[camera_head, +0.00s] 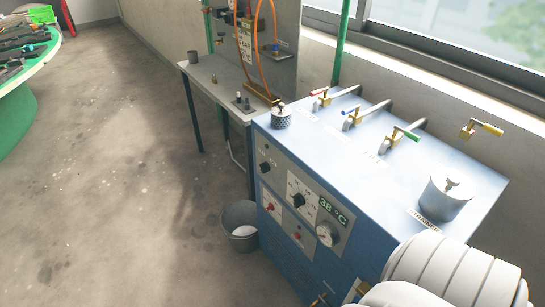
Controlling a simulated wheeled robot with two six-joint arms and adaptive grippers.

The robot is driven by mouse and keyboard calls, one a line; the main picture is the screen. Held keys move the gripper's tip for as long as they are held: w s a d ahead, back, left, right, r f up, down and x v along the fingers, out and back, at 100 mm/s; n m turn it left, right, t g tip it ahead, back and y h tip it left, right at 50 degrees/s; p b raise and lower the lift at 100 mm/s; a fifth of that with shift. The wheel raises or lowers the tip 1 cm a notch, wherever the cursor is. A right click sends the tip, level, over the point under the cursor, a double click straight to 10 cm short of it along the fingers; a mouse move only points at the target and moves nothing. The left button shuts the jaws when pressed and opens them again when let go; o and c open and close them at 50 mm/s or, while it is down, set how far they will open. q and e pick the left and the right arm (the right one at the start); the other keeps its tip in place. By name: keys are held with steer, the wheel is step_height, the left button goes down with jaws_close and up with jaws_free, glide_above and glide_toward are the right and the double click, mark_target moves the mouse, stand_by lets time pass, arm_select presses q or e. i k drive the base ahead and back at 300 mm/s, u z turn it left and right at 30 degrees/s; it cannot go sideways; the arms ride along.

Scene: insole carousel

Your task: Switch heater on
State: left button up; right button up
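The heater appears to be the blue cabinet (400,170) at the right. Its front panel carries a lit display (332,208) reading 38 °C and a round gauge (327,235) below it. A black rotary knob (298,199) sits left of the display, and another black knob (265,168) is farther left. A red control (270,207) and a small red button or lamp (298,236) sit lower on the panel. Which one is the heater switch, and its position, I cannot tell. A white ribbed part of my arm covers the lower right corner.
A grey bucket (240,224) stands by the cabinet's left side. A bench (213,93) is behind.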

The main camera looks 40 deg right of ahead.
mark_target(265, 167)
steer(key=z, duration=0.9)
steer(key=i, duration=0.85)
steer(key=z, duration=0.95)
